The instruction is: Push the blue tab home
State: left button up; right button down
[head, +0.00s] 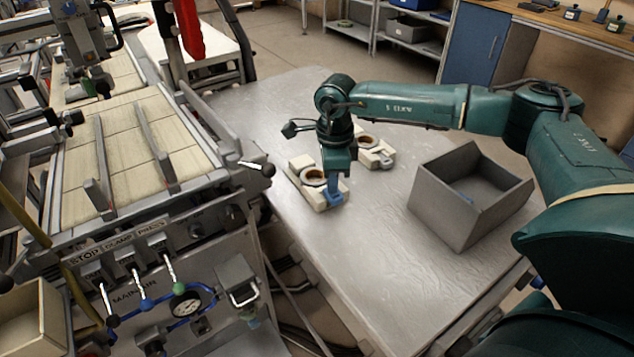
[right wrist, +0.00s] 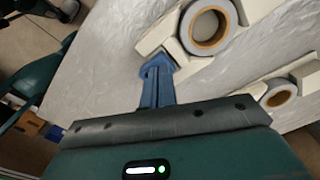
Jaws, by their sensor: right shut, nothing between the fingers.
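A cream holder (head: 300,164) with a tape reel (head: 313,177) lies on the grey table. A blue tab (head: 335,198) sits at its near end. In the right wrist view the holder (right wrist: 258,10), reel (right wrist: 212,42) and blue tab (right wrist: 158,62) show near the top. My right gripper (head: 333,184) points down at the tab end. Its blue fingers (right wrist: 157,88) are shut and empty, with their tips at or against the tab. The fingers partly hide the tab, so I cannot tell how far in it sits. My left gripper is not in view.
A second cream holder (head: 361,155) with a reel (head: 367,142) and a grey tab (head: 387,161) lies just behind. An open grey bin (head: 451,216) stands to the right. A machine with a slatted bed (head: 135,145) borders the table's left side. The front of the table is clear.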

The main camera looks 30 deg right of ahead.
notch_tip(320, 180, up, 7)
jog(key=p, duration=0.4)
jog(key=shift+p, duration=0.4)
dwell(0.4)
